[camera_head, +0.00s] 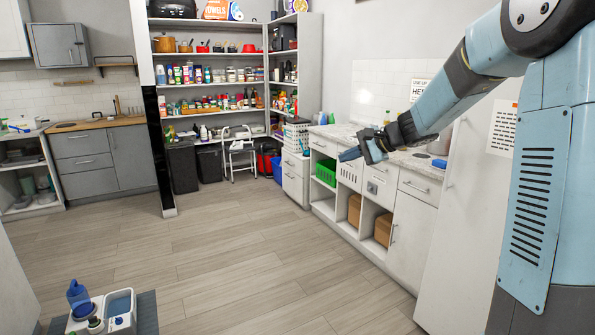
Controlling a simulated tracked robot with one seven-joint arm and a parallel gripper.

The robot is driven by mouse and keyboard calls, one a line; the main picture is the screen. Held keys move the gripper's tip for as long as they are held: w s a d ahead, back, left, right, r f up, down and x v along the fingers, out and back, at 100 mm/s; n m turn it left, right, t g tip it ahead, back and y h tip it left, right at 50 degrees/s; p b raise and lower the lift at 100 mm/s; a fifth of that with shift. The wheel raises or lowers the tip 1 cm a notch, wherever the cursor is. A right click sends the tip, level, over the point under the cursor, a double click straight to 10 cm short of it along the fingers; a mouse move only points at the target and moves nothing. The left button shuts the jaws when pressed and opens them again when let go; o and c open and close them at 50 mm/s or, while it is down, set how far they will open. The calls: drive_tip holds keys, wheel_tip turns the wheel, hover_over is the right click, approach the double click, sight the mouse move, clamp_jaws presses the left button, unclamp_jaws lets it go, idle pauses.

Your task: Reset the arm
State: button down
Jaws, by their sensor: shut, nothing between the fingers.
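My arm (465,85) comes in from the upper right and reaches left over the right-hand counter area. My gripper (352,156) is at its end, in front of the white drawers and the counter's edge in the picture. It is shut and holds nothing. It looks small at this distance, and how far it is from the counter front is hard to tell.
The wooden floor (230,270) is clear in the middle. White cabinets with a counter (345,132) run along the right. A stocked shelf (210,85), black bins (183,167) and a step stool (240,150) stand at the back. Grey cabinets (100,160) are left.

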drive_tip(key=s+r+n+g+h, duration=0.2)
drive_tip(key=s+n+h, duration=0.25)
drive_tip(key=s, duration=1.45)
drive_tip(key=s+d+f+n+h, duration=0.1)
drive_tip(key=s+d, duration=0.3)
drive_tip(key=s, duration=0.5)
drive_tip(key=s+d+f+n+t+h, duration=0.1)
drive_tip(key=s+d+n+h, duration=0.3)
drive_tip(key=s, duration=0.6)
drive_tip(key=shift+d, duration=0.55)
